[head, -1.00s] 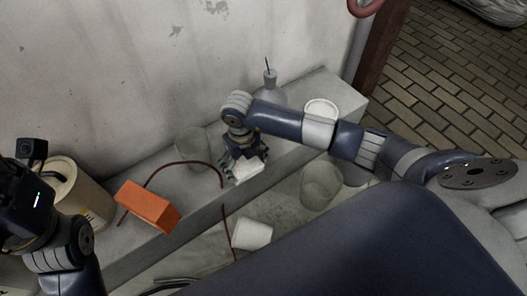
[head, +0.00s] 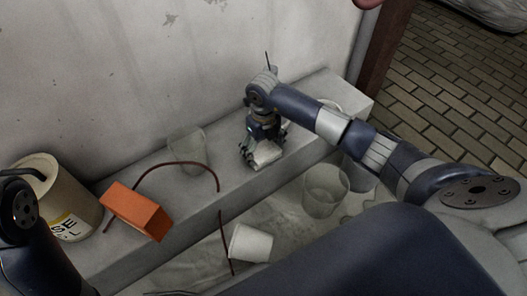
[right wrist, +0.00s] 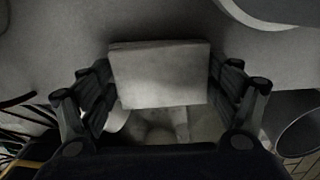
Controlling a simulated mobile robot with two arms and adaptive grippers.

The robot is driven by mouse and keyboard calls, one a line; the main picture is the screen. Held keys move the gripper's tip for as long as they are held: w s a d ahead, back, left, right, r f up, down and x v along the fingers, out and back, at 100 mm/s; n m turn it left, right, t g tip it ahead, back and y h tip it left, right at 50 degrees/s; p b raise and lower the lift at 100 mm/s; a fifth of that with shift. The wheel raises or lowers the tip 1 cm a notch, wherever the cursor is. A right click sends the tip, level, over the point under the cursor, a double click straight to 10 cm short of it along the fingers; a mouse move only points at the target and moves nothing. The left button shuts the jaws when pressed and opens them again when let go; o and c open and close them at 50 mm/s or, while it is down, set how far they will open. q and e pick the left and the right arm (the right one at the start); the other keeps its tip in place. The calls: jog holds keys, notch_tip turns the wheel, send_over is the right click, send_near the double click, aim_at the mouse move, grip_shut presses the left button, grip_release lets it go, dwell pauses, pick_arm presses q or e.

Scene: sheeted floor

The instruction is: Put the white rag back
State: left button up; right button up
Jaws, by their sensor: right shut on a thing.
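The white rag (head: 266,154) is a small, pale, folded block at the fingertips of my right gripper (head: 257,150), over the concrete ledge near its front edge. My right gripper is shut on it. In the right wrist view the rag (right wrist: 160,76) spans the space between the two black fingers. I cannot tell whether the rag touches the ledge. Part of my left arm shows at the left edge of the head view, but its gripper is out of view.
On the ledge (head: 190,212) stand an orange brick-like block (head: 138,211), a cream bucket (head: 62,190), a clear cup (head: 187,143) and a dark red cable (head: 190,163). Below lie a white cup (head: 250,243) and a clear container (head: 325,190). A wall rises behind.

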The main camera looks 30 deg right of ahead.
jog(key=o, duration=1)
jog(key=shift+f, duration=0.1)
jog(key=shift+o, duration=0.2)
